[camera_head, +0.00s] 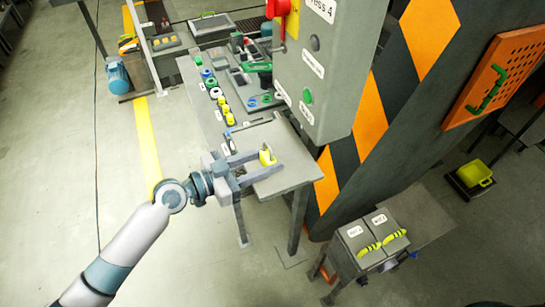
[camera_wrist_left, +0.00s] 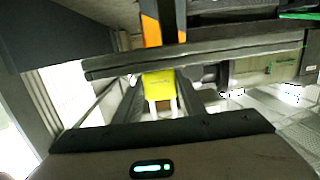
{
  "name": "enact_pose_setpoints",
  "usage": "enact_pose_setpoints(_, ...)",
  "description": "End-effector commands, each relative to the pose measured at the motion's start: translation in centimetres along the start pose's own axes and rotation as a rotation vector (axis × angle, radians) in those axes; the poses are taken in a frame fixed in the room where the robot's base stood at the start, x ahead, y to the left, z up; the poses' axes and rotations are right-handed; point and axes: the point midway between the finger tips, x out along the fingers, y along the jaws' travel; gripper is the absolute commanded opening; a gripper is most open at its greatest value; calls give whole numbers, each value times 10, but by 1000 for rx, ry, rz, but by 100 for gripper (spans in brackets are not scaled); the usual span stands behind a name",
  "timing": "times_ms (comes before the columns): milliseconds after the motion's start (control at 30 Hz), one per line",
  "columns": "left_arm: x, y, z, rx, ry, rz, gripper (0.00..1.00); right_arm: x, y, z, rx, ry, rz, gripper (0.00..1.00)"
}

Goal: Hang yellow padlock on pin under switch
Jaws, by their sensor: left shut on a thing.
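My left gripper (camera_head: 266,166) is shut on the yellow padlock (camera_head: 265,159), over the near end of the grey workbench. The padlock also shows in the left wrist view (camera_wrist_left: 159,84), with pale shackle legs pointing toward the palm. The red switch (camera_head: 276,8) with a yellow plate behind it sits on the grey Press 4 control box (camera_head: 325,70), partly cut off by the top edge. The padlock is apart from the box, below and left of it. I cannot make out the pin under the switch. My right gripper is not in view.
The workbench (camera_head: 285,180) carries several green, white and yellow items in a row behind the gripper. A striped orange and black machine wall (camera_head: 375,110) stands right of the box. A grey two-lid case (camera_head: 372,235) with yellow handles stands at lower right.

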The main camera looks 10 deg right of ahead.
Motion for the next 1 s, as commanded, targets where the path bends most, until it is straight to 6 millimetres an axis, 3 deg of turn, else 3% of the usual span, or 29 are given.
enact_pose_setpoints(633, -20, -2, -26, 1, 0, -1, 16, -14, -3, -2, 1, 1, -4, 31)
enact_pose_setpoints(1000, -22, -2, -29, 0, 1, 0, 16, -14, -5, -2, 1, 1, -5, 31)
